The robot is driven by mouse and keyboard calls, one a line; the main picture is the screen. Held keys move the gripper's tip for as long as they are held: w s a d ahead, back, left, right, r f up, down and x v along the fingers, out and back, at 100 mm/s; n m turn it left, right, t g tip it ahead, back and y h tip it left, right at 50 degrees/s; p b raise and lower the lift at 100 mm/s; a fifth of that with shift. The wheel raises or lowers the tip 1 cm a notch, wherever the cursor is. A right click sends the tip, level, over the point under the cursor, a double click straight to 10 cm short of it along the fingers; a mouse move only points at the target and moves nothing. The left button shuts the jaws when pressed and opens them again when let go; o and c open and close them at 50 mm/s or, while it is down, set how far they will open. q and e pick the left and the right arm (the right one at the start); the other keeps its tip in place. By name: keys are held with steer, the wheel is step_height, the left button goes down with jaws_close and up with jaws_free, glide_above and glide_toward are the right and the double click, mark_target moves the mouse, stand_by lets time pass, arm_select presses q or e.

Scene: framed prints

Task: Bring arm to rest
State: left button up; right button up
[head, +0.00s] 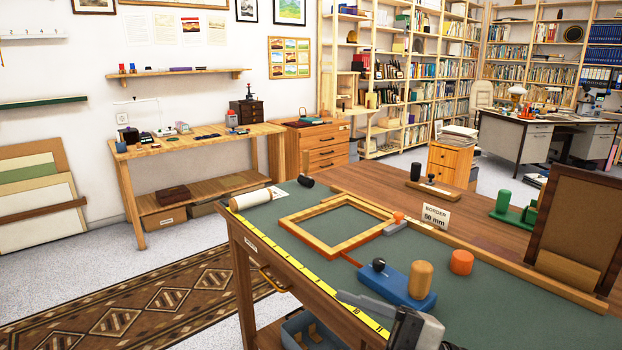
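What appears to be my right gripper (368,304) comes in at the bottom edge, right of centre, over the near edge of the workbench (330,276). Its grey, black and pale parts are cut off by the picture's edge, and I cannot tell whether its fingers are apart or hold anything. My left gripper and arm are not in view. A wooden picture frame (336,222) lies flat on the bench's green mat, apart from the gripper. A blue tool (396,286) with a black knob and a wooden handle stands just beyond the gripper.
An orange cylinder (461,262), a card reading "BORDER 90 mm" (435,215) and a brown upright panel (578,222) stand on the right. A yellow tape rule (310,285) runs along the near edge. A blue bin (312,331) sits below. Floor (190,268) is open at left.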

steer(key=d+f+m+t+h+b, duration=0.1)
steer(key=d+f+m+t+h, duration=0.2)
steer(key=f+m+t+h, duration=0.55)
steer(key=d+f+m+t+h+b, duration=0.1)
steer(key=d+f+m+t+h, duration=0.4)
steer(key=m, duration=0.6)
steer(key=s+f+m+g+h, duration=0.2)
steer(key=s+f+g, duration=0.2)
steer(key=f, duration=0.4)
steer(key=s+d+f+m+g+h+b, duration=0.1)
steer(key=s+f+m+g, duration=0.2)
steer(key=s+f, duration=0.3)
steer(key=shift+s+d+f+g+h, duration=0.15)
steer(key=shift+f+g+h, duration=0.3)
steer(key=shift+f, duration=0.45)
